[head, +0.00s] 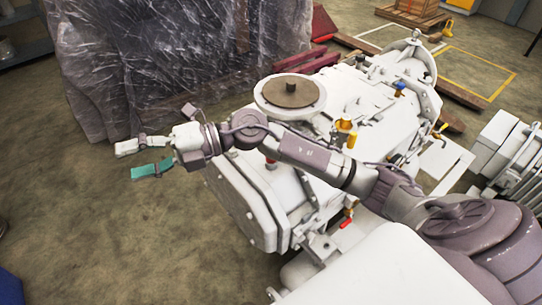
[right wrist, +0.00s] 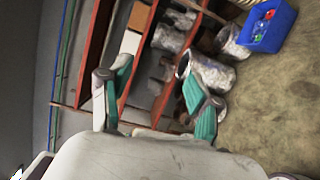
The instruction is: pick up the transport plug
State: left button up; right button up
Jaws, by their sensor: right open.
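A large white vacuum pump (head: 345,95) stands in the middle of the head view. It carries a round flange (head: 308,93) with a brown centre, a yellow fitting (head: 344,127), a blue cap (head: 400,87) and a small red part at its near side. I cannot tell which of these, if any, is the transport plug. My right arm reaches across the pump to the left. My right gripper (head: 136,160) is open and empty, beyond the pump's left end, over bare floor. Its two teal-padded fingers also show apart in the right wrist view (right wrist: 160,82). My left gripper is out of view.
A plastic-wrapped load (head: 175,60) stands behind my right gripper. Wooden pallets (head: 412,14) and yellow floor lines lie at the back right. The right wrist view shows a red-framed shelf (right wrist: 108,45), wrapped rolls (right wrist: 210,72) and a blue bin (right wrist: 268,27).

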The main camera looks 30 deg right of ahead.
jog(key=w+d+f+n+g+h, duration=0.1)
jog(key=w+d+f+h, duration=0.1)
jog(key=d+f+h, duration=0.45)
jog(key=w+d+f+n+g+h, duration=0.15)
jog(key=d+h, duration=0.25)
jog(key=d, duration=0.5)
jog(key=d+r+m+g+h, duration=0.1)
jog(key=d+r+m+h, duration=0.2)
jog(key=d+h, duration=0.8)
jog(key=d+f+y, duration=0.1)
jog(key=f, duration=0.1)
jog(key=d+f+y+p, duration=0.1)
jog(key=d+f, duration=0.1)
jog(key=f, duration=0.1)
jog(key=d+f+y, duration=0.1)
jog(key=f+y, duration=0.1)
jog(key=f, duration=0.1)
jog(key=shift+s+d+f, duration=0.1)
jog(key=shift+s+d, duration=0.15)
jog(key=shift+d, duration=0.1)
jog(key=f, duration=0.1)
jog(key=f+p, duration=0.1)
jog(key=f, duration=0.1)
jog(key=f+p, duration=0.1)
jog(key=shift+s+a+f, duration=0.1)
jog(key=shift+a+f, duration=0.15)
jog(key=shift+f, duration=0.65)
jog(key=c, duration=1)
jog(key=shift+c, duration=0.2)
